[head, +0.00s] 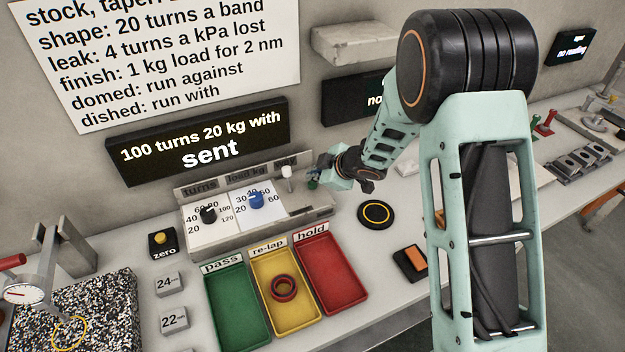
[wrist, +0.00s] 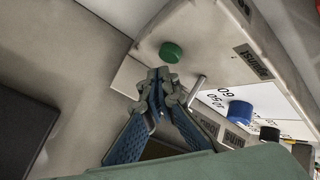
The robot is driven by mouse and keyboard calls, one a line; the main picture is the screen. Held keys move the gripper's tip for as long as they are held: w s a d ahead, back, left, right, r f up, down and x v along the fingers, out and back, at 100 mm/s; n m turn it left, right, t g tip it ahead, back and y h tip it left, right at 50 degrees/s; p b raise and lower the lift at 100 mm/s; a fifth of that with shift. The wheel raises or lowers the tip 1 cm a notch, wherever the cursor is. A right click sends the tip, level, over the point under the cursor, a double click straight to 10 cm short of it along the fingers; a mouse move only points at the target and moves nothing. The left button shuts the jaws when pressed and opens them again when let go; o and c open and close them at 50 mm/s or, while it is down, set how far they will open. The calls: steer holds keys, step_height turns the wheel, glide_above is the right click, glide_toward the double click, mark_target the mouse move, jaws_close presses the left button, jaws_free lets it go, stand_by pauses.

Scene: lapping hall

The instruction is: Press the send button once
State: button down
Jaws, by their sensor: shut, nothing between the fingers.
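The send button is a green round button (wrist: 171,53) on the sloped control panel (head: 262,237); its label is not readable. In the head view the button (head: 313,184) shows partly beside my gripper (head: 316,174). In the wrist view my gripper (wrist: 165,76) has its fingertips together, with nothing between them. The tips lie just below the button in the picture, with a small gap; depth is hard to tell. The dark display (head: 203,142) above the panel reads "100 turns 20 kg with" and "sent".
The panel also has a black turns knob (head: 208,215), a blue load knob (head: 256,200) and a white lever (head: 287,172), close to my gripper. In front are green, yellow and red trays; the yellow tray (head: 296,317) holds a dark red ring. A black round pad (head: 376,213) lies right of the panel.

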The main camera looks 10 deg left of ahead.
mark_target(314, 184)
steer(key=shift+r, duration=0.15)
step_height(314, 184, up, 5)
steer(key=p, duration=0.5)
stand_by(0.7)
